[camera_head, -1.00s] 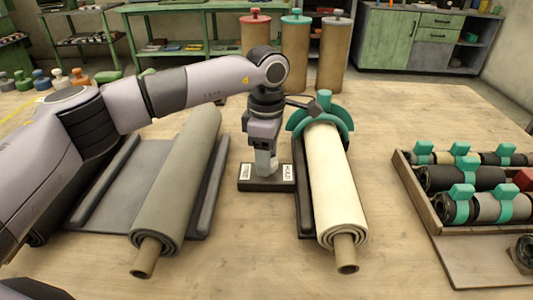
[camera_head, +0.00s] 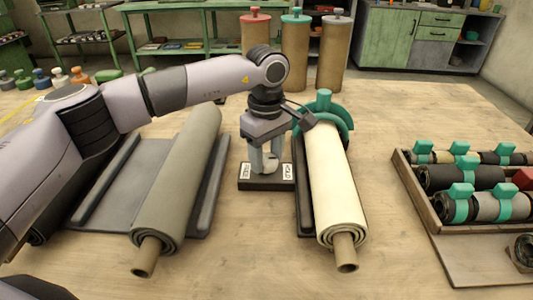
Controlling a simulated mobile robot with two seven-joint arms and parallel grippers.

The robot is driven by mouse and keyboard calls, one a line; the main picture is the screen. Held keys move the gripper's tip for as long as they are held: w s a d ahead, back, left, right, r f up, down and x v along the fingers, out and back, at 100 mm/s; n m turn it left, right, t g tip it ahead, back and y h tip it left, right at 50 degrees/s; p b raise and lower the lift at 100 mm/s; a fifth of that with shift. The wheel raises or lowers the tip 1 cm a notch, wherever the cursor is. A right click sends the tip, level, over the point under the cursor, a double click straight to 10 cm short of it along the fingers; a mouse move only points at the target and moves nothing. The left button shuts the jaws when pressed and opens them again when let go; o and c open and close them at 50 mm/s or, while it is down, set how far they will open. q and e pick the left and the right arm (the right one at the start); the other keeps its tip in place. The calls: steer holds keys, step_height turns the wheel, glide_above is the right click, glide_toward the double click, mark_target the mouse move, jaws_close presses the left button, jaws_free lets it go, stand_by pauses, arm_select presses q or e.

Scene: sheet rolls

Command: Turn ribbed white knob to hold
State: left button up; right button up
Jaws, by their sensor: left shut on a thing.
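My left gripper (camera_head: 265,165) points straight down over a small black base (camera_head: 265,184) and is shut on the ribbed white knob. Its two pale fingers show side by side, and they hide most of the knob, so which way it points cannot be told. The base has a white label (camera_head: 245,171) at its left and another white label (camera_head: 287,171) at its right. The right one seems to read HOLD; the left one is too small to read surely. My right gripper is out of view.
A cream roll (camera_head: 335,185) with a teal clamp (camera_head: 324,104) lies close right of the base. A grey-green roll (camera_head: 182,185) on a grey cradle lies left. A wooden tray (camera_head: 436,215) of banded rolls stands right.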

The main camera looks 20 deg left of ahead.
mark_target(267, 159)
arm_select(q)
steer(key=shift+r, duration=0.1)
steer(key=o, duration=1)
steer(key=shift+r, duration=3.55)
steer(key=shift+s, duration=0.1)
